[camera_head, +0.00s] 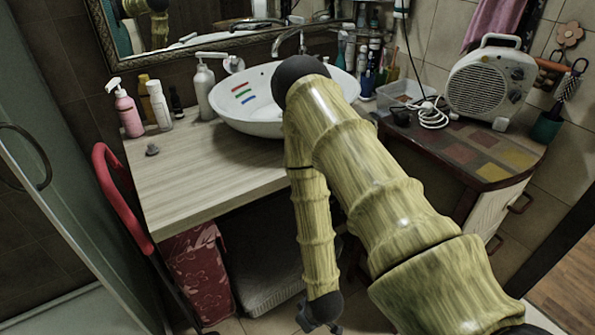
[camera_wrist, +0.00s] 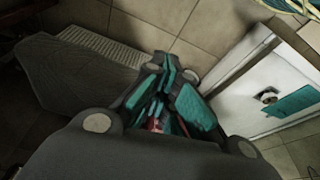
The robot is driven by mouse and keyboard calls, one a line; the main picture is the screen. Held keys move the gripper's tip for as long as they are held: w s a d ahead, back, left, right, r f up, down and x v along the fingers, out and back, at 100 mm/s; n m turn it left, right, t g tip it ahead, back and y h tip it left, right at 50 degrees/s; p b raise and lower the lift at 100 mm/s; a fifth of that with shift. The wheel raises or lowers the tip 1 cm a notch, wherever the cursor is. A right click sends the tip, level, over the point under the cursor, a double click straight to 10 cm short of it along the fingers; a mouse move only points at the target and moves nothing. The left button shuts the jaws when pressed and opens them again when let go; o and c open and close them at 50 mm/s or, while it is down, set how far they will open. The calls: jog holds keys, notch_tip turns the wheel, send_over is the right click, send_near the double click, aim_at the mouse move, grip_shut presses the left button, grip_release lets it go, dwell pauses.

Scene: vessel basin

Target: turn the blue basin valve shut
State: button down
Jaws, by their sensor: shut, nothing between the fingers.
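The white vessel basin (camera_head: 250,122) stands on the wooden counter, with red, green and blue marks on its inner wall. A metal faucet (camera_head: 290,40) rises behind it. I cannot pick out a blue valve in either view; my arm covers the basin's right part. My gripper (camera_head: 320,325) hangs low at the bottom of the head view, below the counter and away from the basin. In the wrist view my gripper (camera_wrist: 166,68) has its teal-padded fingers shut with nothing between them.
Bottles (camera_head: 128,112) stand left of the basin. A heater (camera_head: 490,82) sits on the right cabinet. A red chair-like frame (camera_head: 120,195) and red patterned bin (camera_head: 200,275) stand at left. The wrist view shows a grey mat (camera_wrist: 75,75) and white panel (camera_wrist: 235,90).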

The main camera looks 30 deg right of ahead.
jog(key=w+d+f+n+t+b, duration=0.1)
jog(key=w+d+n+t+b, duration=0.25)
jog(key=w, duration=0.95)
jog(key=w+d+f+n+t+b, duration=0.1)
jog(key=w+d+n+t+b, duration=0.3)
jog(key=w, duration=0.9)
jog(key=w+d+r+n+t+h+b, duration=0.2)
jog(key=w+d+r+n+t+b, duration=0.25)
jog(key=w+d, duration=0.45)
jog(key=w+d+r+n+t+h+b, duration=0.1)
jog(key=w+d+r+t+h+b, duration=0.15)
jog(key=w+d+r+b, duration=0.7)
jog(key=w+d+f+p, duration=0.2)
jog(key=w+d+p, duration=0.1)
jog(key=w, duration=0.4)
jog(key=shift+w+d+f, duration=0.15)
jog(key=shift+d+f, duration=0.1)
jog(key=shift+f, duration=0.05)
jog(key=shift+t+y, duration=0.25)
jog(key=shift+w+a+r, duration=0.1)
